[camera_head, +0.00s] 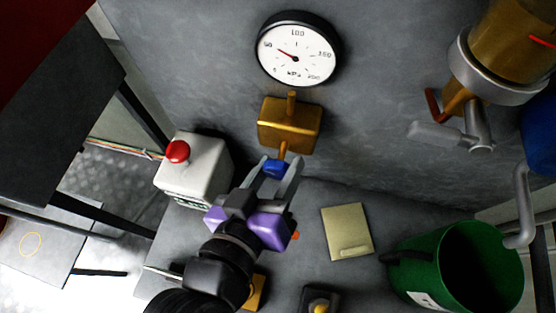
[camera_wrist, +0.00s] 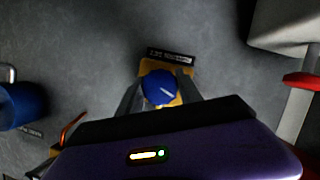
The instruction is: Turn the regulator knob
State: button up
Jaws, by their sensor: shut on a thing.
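The regulator is a brass block (camera_head: 290,124) on the grey wall, under a round white kPa gauge (camera_head: 296,52) with a red needle pointing to the upper left. The blue regulator knob (camera_head: 275,169) sits at the lower end of the block's brass stem. My gripper (camera_head: 277,168) is shut on the knob, with one grey finger on each side. In the wrist view the blue knob (camera_wrist: 159,87) shows a white line slanting toward the lower right. It lies between the finger tips, in front of the brass body and a dark label plate.
A white box with a red button (camera_head: 177,152) stands left of my gripper. A green bucket (camera_head: 458,266) is at the lower right, and a tan plate (camera_head: 347,231) lies between. A brass filter with a grey lever (camera_head: 447,136) hangs at the upper right.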

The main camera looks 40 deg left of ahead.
jog(key=shift+f, duration=0.15)
dwell(0.4)
jog(key=o, duration=1.4)
jog(key=shift+c, duration=0.2)
jog(key=shift+s, duration=0.1)
jog(key=v, duration=0.7)
jog(key=shift+s+d+r, duration=0.2)
jog(key=shift+s+r, duration=0.05)
